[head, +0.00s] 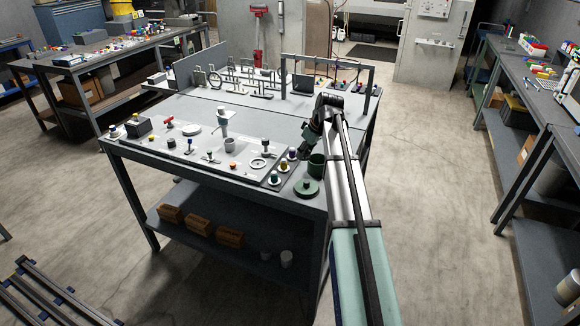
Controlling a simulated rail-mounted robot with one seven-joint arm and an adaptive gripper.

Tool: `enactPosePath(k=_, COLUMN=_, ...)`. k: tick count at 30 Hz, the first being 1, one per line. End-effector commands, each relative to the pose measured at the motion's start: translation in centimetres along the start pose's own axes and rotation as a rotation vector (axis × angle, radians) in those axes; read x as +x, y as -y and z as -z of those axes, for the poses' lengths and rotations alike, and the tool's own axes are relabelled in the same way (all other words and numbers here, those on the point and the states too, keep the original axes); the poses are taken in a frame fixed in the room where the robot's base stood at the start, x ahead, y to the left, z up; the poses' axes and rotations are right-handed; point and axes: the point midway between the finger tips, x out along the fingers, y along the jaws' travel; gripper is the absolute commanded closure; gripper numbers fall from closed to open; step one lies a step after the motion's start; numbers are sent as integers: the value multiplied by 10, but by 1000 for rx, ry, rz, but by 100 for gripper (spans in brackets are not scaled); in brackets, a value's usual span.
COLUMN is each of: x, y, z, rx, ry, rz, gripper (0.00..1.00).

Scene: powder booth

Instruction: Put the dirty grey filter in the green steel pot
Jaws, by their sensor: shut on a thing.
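My gripper (307,147) is at the right end of the near workbench, pointing down and left, just above and left of the green steel pot (317,167). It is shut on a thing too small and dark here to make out. I cannot tell whether this is the dirty grey filter, and I cannot pick that filter out for sure elsewhere. The pot stands open and upright, partly hidden by my arm. A green lid (307,188) with a knob lies in front of it, near the bench edge.
A pale board (215,165) left of the pot holds several small parts, including a grey cup (230,145) and a ring-shaped dish (258,163). A dark frame (327,62) and metal stands are behind. The bench (275,120) has a bare strip mid-surface.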

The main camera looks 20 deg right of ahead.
Motion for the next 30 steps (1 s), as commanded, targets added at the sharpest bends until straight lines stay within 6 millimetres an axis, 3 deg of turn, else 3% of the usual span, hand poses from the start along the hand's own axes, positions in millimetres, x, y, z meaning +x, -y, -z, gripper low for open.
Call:
enactPosePath(k=1, x=-4, y=-26, z=8, rx=-49, ry=0, rz=23, gripper=90)
enactPosePath(k=3, x=-8, y=-44, z=10, rx=-122, ry=0, rz=52, gripper=90)
enactPosePath(k=9, x=-14, y=-76, z=10, rx=-258, ry=-1, rz=107, gripper=90)
enactPosePath(k=20, x=-6, y=-81, z=3, rx=-295, ry=1, rz=122, gripper=90)
enactPosePath(k=30, x=20, y=-81, z=-7, rx=-294, ry=1, rz=120, gripper=90)
